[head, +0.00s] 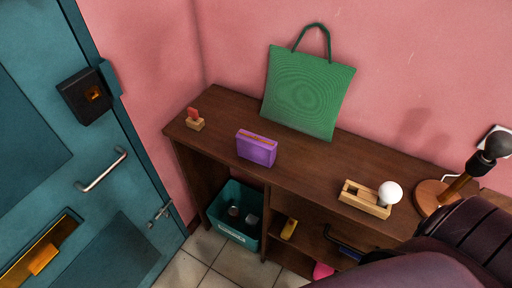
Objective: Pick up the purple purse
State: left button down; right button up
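The purple purse (257,149) is a small boxy shape with an orange-brown strip along its top. It stands upright on the brown wooden shelf top (310,165), close to the front edge and left of the middle. Its front and top show, and nothing covers it. Neither of my grippers is in the head view, so nothing is seen touching the purse.
A green bag (308,90) leans on the pink wall behind. A small red-and-wood item (195,120) stands left; a wooden holder (364,199) with a white ball (390,192) right. A dark maroon object (450,245) blocks the lower right. A teal bin (236,211) sits below.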

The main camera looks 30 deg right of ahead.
aim_at(260, 149)
jog(key=j+z, duration=0.2)
jog(key=z, duration=0.15)
jog(key=k+j+z, duration=0.15)
jog(key=z, duration=0.25)
